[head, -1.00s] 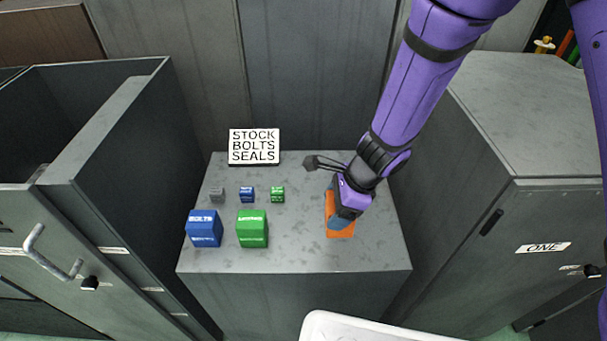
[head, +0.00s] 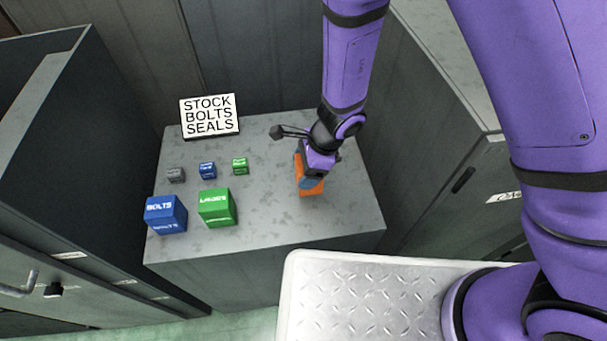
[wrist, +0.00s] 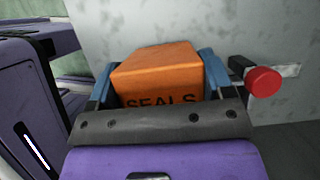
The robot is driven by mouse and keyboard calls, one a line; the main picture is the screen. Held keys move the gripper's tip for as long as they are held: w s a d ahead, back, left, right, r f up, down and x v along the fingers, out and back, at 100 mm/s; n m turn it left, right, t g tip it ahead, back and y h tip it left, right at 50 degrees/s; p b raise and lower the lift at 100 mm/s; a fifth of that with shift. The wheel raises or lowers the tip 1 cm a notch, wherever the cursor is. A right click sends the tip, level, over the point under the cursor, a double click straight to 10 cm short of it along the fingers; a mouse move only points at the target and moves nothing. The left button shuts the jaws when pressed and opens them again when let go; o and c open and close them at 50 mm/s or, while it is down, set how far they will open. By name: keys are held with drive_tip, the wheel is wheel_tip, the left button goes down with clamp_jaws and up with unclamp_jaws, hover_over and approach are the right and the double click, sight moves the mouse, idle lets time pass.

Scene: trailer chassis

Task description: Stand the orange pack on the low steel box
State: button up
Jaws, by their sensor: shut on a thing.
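The low steel box (head: 260,240) is a grey cabinet with a flat, mottled top, between taller cabinets. The orange pack (head: 311,189) is over the right part of that top in the head view. My gripper (head: 310,180) reaches down from above and is shut on the pack. In the wrist view the orange pack (wrist: 160,70) sits between the blue fingers of my gripper (wrist: 158,80), with "SEALS" lettering partly covered by the gripper body. The pack's underside is hidden, so I cannot tell whether it touches the top.
A blue BOLTS block (head: 166,214) and a green block (head: 217,207) stand on the left of the top. Small grey (head: 175,174), blue (head: 207,170) and green (head: 240,166) cubes are behind them. A STOCK BOLTS SEALS sign (head: 210,116) stands at the back.

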drive_tip(key=shift+f, duration=1.65)
drive_tip(key=shift+f, duration=0.1)
drive_tip(key=o, duration=1.1)
drive_tip(key=v, duration=1.2)
